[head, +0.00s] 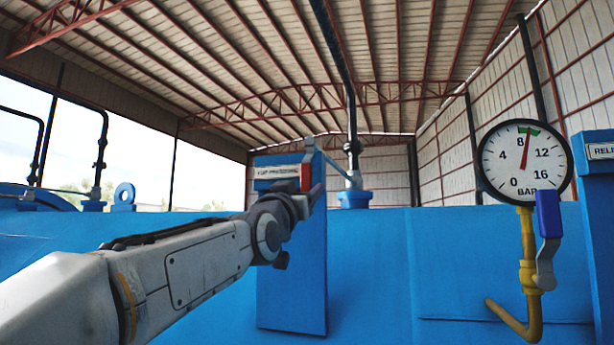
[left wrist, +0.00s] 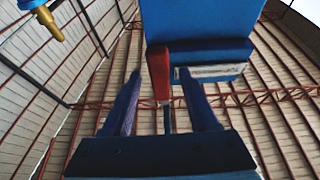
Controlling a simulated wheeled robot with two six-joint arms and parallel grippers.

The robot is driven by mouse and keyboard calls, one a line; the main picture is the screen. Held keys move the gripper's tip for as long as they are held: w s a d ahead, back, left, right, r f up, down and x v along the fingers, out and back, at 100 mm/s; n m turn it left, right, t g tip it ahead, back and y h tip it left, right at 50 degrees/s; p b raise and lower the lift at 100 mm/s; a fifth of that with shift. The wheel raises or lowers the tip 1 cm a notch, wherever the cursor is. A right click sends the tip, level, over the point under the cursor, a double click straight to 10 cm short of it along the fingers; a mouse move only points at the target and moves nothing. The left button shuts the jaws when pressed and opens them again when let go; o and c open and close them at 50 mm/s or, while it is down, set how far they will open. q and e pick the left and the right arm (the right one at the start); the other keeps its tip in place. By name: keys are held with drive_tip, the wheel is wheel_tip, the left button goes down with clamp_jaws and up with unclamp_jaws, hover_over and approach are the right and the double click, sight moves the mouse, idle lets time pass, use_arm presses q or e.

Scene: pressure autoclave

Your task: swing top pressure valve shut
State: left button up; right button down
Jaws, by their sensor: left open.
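The top pressure valve has a red handle (head: 306,177) in front of a labelled blue post (head: 290,270). A grey lever (head: 335,167) slants from the handle area down toward a vertical pipe on the right. In the left wrist view the red handle (left wrist: 159,72) stands between the two fingers of my left gripper (left wrist: 160,78), with gaps visible on both sides. The left gripper (head: 308,203) is open at the post's upper right edge; its fingers partly overlap in the head view. The handle's lower end is partly hidden there. My right gripper is not in view.
Another labelled blue post (head: 596,200) stands at the right edge. The blue vessel wall (head: 390,270) spans behind; open air lies between post and gauge.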

use_arm(q)
drive_tip(key=shift+p+x, duration=0.35)
drive_tip(key=shift+x, duration=0.7)
drive_tip(key=shift+c, duration=0.3)
clamp_jaws()
idle(0.4)
